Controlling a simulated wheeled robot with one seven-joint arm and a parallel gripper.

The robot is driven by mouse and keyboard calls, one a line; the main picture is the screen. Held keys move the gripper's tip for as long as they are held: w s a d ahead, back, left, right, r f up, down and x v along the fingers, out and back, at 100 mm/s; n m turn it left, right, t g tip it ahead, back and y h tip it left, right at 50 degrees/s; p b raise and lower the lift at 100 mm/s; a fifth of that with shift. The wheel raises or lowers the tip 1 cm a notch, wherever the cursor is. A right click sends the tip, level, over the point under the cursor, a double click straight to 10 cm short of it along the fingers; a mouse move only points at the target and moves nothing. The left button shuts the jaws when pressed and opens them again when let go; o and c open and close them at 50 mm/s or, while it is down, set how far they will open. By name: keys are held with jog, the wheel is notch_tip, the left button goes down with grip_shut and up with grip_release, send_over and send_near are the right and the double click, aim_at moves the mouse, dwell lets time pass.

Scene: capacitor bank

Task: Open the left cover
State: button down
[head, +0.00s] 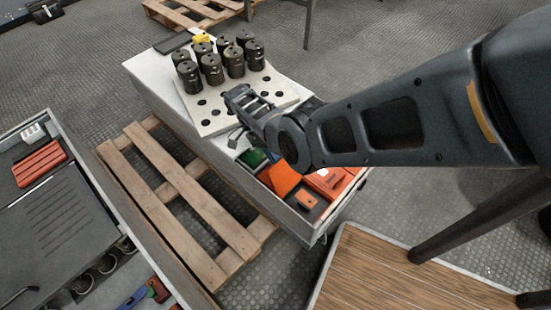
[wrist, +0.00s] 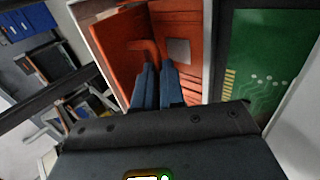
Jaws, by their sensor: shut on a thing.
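The left cover (head: 280,179) is an orange panel at the near end of the grey cabinet (head: 177,101), and it looks tilted in the head view. In the wrist view, orange surfaces (wrist: 193,22) with an orange handle-like bar (wrist: 145,47) lie right ahead of the fingers. My gripper (wrist: 161,70) is shut on the orange bar, though the fingers hide most of the contact. In the head view my arm hides the fingertips. A second orange cover (head: 330,181) lies to the right of the left cover.
A green circuit board (wrist: 262,65) is right of the orange surfaces. Several dark capacitors (head: 235,62) stand on a perforated plate (head: 215,122). A wooden pallet (head: 190,200) is left of the cabinet, and a wood-topped table (head: 385,275) is at the lower right.

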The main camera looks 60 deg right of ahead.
jog(key=shift+s+f, duration=0.3)
jog(key=shift+s, duration=0.05)
jog(key=c, duration=1.5)
grip_release()
jog(key=shift+v, duration=3.95)
jog(key=shift+w, duration=0.1)
